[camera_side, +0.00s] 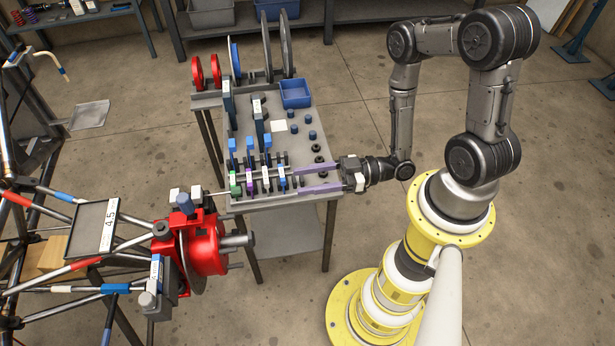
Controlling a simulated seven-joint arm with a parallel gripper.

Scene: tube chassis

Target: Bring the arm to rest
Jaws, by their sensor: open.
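My gripper (299,179) is at the right edge of the grey work table (296,131), pointing left. Its two long purple-tipped fingers are spread apart, with no held part visible between them. The fingers reach over the table's front right part, close to a row of small clamps with blue, green and purple parts (265,180). Whether the fingertips touch these parts cannot be told. The tube chassis (75,265) stands at the left, with a red round unit (205,247) at its near right end.
A blue bin (295,94), blue caps (294,118) and black rings (318,158) lie on the table. Red, blue and grey discs (235,57) stand at its back. Tall blue-grey posts (259,120) rise mid-table. Open floor (540,200) lies right of my arm.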

